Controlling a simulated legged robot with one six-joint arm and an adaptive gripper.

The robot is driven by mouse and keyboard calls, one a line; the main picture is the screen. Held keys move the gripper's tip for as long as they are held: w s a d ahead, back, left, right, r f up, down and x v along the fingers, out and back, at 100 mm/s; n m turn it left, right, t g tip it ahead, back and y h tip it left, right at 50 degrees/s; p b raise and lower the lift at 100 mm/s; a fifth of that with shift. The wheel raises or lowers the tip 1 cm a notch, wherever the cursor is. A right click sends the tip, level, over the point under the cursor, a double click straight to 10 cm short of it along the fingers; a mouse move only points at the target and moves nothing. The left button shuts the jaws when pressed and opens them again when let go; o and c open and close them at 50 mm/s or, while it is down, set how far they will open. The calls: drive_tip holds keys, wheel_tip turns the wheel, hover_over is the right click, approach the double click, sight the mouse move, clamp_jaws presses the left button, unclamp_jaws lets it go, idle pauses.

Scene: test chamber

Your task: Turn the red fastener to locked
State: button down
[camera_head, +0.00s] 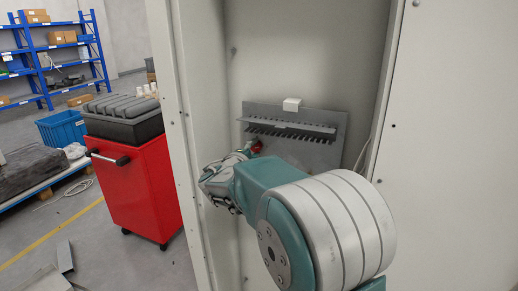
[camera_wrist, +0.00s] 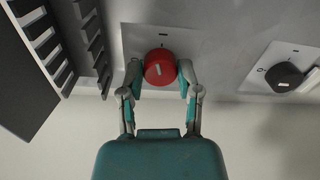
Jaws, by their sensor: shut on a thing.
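The red fastener (camera_wrist: 160,66) is a round red knob with a pale line on its face, on a light plate (camera_wrist: 133,40) in the wrist view. The line on its face is tilted a little from upright. My gripper (camera_wrist: 160,74) has one finger on each side of the knob and is shut on it. Small marks are on the plate, too small to read.
A black knob (camera_wrist: 284,76) on its own plate sits to the right in the wrist view. A slotted grey rail (camera_head: 290,125) with a white block (camera_head: 292,104) is close to my gripper. Cabinet walls (camera_head: 172,120) stand on both sides. A red cart (camera_head: 135,185) stands outside, left.

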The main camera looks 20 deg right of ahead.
drive_tip(key=shift+r+m, duration=0.1)
drive_tip(key=shift+m, duration=1.6)
drive_tip(key=shift+c, duration=1.5)
unclamp_jaws()
drive_tip(key=shift+s+a, duration=0.2)
drive_tip(key=shift+a, duration=0.05)
drive_tip(key=v, duration=1.1)
drive_tip(key=shift+s, duration=0.3)
